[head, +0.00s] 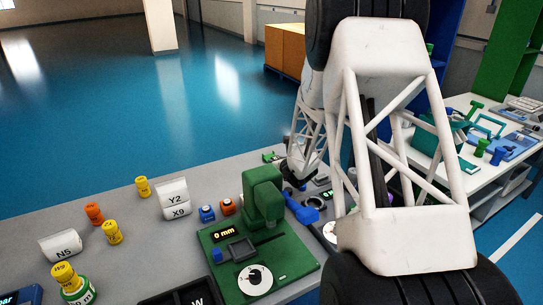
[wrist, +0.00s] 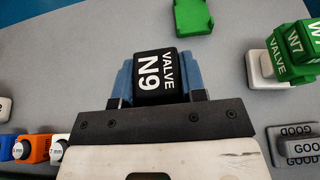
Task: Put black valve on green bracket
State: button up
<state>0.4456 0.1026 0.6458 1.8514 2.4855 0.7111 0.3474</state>
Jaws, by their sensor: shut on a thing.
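The black valve (wrist: 154,78), marked "VALVE N9" in white, is between the blue fingers of my gripper (wrist: 157,88) in the wrist view. The fingers are shut on its two sides. A flat green piece (wrist: 194,15), which may be the green bracket, lies on the grey table at the top of the wrist view, apart from the valve. Its upper end is cut off by the frame. In the head view my arm hides most of the work area, and I cannot make out the held valve there.
Green valves marked W7 (wrist: 289,48) stand on a pale base at the right of the wrist view. A grey "GOOD" plate (wrist: 297,146) lies below them. Orange and blue blocks (wrist: 38,149) are at lower left. A green gauge machine (head: 263,195) stands on the table in the head view.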

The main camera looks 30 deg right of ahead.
jog(key=w+d, duration=0.1)
jog(key=w, duration=0.4)
jog(key=w+d+f, duration=0.1)
jog(key=w+d, duration=0.1)
jog(key=w, duration=0.2)
jog(key=w+d, duration=0.2)
jog(key=w, duration=0.3)
jog(key=shift+w+d+f, duration=0.2)
jog(key=shift+w, duration=0.15)
jog(key=shift+f, duration=0.1)
jog(key=shift+f, duration=1.7)
jog(key=shift+f, duration=0.1)
jog(key=o, duration=1)
jog(key=shift+s+r, duration=0.3)
jog(key=shift+s, duration=0.1)
jog(key=shift+v, duration=5.6)
